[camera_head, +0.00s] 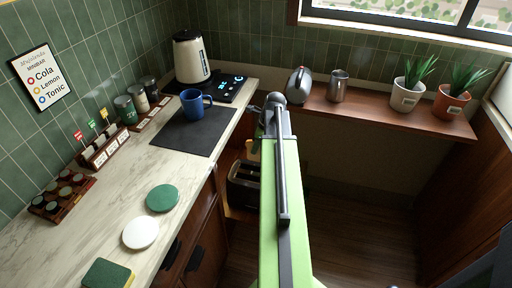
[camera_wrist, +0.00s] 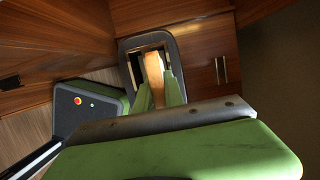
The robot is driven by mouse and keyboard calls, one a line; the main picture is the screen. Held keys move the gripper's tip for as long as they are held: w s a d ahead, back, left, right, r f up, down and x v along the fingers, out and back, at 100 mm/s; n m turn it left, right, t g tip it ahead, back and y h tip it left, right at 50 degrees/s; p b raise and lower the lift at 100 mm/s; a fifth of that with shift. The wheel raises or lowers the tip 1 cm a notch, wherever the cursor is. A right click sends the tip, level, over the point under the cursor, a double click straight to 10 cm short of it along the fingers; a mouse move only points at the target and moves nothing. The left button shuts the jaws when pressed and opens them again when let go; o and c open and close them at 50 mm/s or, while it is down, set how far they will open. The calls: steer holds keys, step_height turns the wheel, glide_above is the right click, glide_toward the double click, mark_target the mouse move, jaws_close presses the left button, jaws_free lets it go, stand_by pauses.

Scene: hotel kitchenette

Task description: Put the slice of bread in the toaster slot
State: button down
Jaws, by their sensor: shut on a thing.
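The toaster (camera_head: 240,192), dark with a paler top edge, stands low beyond the counter's right edge in the head view, partly covered by my green arm. In the wrist view its rounded grey rim (camera_wrist: 122,45) surrounds a darker top. My gripper (camera_wrist: 160,84) has its two green fingers shut on the tan slice of bread (camera_wrist: 153,72), seen edge-on. The bread lines up over the toaster's top in the wrist view. I cannot tell whether its lower edge is inside a slot or above it.
The marble counter (camera_head: 110,220) on the left holds a blue mug (camera_head: 194,104), a kettle (camera_head: 190,57), green and white discs and a sponge (camera_head: 108,273). A wooden shelf (camera_head: 370,110) at the back carries a metal pitcher (camera_head: 338,86) and potted plants. Wooden cabinet fronts (camera_wrist: 210,60) stand close by.

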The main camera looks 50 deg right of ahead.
mark_target(258, 161)
steer(key=shift+s+f+b, duration=0.1)
steer(key=shift+f+b, duration=4.75)
steer(key=shift+f, duration=0.4)
steer(key=c, duration=1.3)
jaws_free()
steer(key=shift+c, duration=0.2)
steer(key=shift+r, duration=0.1)
steer(key=p+v, duration=1.6)
steer(key=v, duration=0.1)
steer(key=shift+s+r+p, duration=0.1)
steer(key=shift+r+p, duration=0.15)
steer(key=shift+p, duration=0.25)
steer(key=shift+f, duration=0.1)
